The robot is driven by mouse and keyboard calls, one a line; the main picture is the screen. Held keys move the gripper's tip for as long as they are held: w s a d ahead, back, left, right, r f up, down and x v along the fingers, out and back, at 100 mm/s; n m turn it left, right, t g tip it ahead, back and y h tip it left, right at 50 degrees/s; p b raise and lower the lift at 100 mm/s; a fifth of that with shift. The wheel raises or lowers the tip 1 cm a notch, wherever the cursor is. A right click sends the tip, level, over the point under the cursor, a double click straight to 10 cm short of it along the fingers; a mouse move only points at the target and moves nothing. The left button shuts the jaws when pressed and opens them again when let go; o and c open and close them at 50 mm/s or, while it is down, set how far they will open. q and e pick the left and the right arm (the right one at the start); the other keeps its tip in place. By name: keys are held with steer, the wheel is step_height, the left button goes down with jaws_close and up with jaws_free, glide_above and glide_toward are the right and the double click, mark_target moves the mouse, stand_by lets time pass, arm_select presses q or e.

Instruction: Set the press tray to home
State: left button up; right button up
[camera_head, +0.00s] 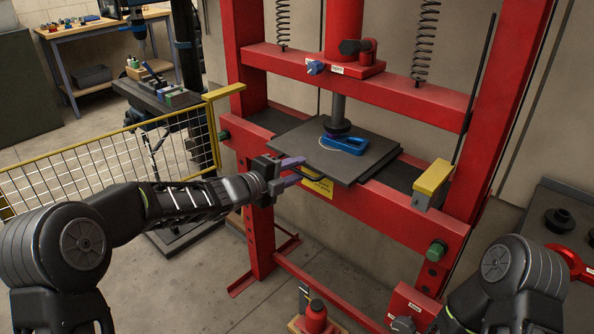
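The press tray (370,162) is a dark square plate on the red press frame, under the ram (338,110). A blue part (345,144) lies on it, with a dark round piece at the ram's lower end beside it. A dark handle (313,177) shows at the tray's front edge, above a yellow label. My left gripper (294,171) is at the tray's front left, by the handle. Its two purple fingers are spread apart, and I cannot tell whether they touch the handle. My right arm enters at the bottom right; its gripper is out of view.
Red press posts (246,70) stand left and right of the tray. A yellow block (433,178) sits on the right of the frame. A yellow mesh fence (105,160) stands at the left. A dark side table (560,215) is at the right.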

arm_select(q)
steer(key=v, duration=0.7)
steer(key=s+f+n+g+y+p, duration=0.2)
steer(key=s+f+n, duration=0.3)
steer(key=f+n, duration=0.55)
steer(key=s+f+n+g+y+p, duration=0.1)
steer(key=s+f+n+y, duration=0.2)
steer(key=s+f+n, duration=0.55)
steer(key=s+f+n+g+p, duration=0.2)
steer(key=s+f, duration=0.3)
steer(key=s, duration=0.3)
steer(key=s+d+f+n+g+p, duration=0.1)
steer(key=s+f+n+g+p, duration=0.1)
steer(key=s, duration=0.7)
steer(key=s+f+n+g+p, duration=0.2)
steer(key=s+f+n+g, duration=0.2)
steer(key=s+f, duration=0.4)
steer(key=shift+s+n+y, duration=0.4)
steer(key=shift+s, duration=0.05)
